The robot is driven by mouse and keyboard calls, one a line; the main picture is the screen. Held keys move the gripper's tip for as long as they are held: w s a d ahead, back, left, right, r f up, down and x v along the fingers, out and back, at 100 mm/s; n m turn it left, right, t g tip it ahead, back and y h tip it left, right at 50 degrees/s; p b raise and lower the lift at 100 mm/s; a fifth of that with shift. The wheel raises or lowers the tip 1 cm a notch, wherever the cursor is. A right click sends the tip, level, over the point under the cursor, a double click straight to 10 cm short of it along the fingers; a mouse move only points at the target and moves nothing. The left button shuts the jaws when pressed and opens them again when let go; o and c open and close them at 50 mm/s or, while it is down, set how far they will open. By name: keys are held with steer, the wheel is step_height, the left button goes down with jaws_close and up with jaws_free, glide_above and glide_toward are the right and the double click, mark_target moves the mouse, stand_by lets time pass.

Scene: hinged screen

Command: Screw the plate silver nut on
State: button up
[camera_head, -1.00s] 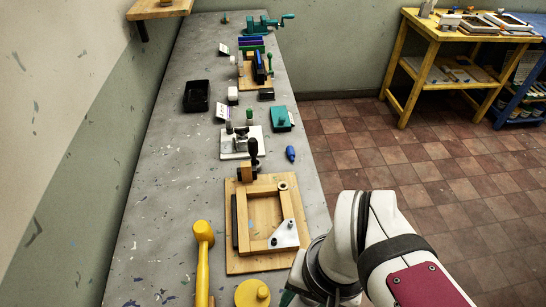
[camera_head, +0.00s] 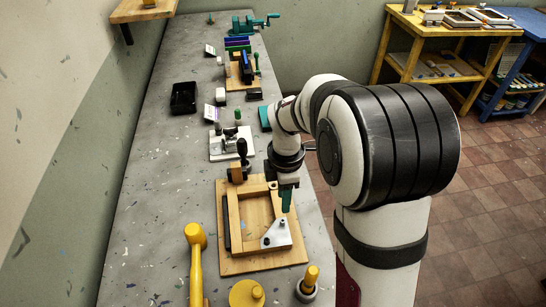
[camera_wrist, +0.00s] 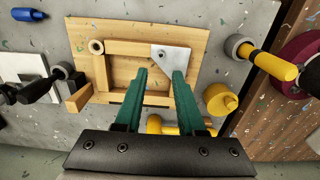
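The white triangular plate (camera_head: 276,236) lies on the lower right corner of a wooden frame (camera_head: 236,215) on a board. It also shows in the wrist view (camera_wrist: 172,57), with small marks that may be holes or studs. A pale ring with a dark hole (camera_wrist: 96,47) sits at another frame corner; I cannot tell whether it is the silver nut. My gripper (camera_head: 286,200) is above the board's right edge, by the frame's upper right corner. In the wrist view, my gripper (camera_wrist: 160,74) has its two teal fingers apart, with nothing between them. The fingers hide part of the frame.
A black-handled clamp (camera_head: 241,160) is at the frame's far end. The bench's left side is largely clear.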

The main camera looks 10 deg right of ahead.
mark_target(283, 221)
step_height(283, 221, down, 9)
steer(key=shift+s+r, duration=0.1)
jaws_close()
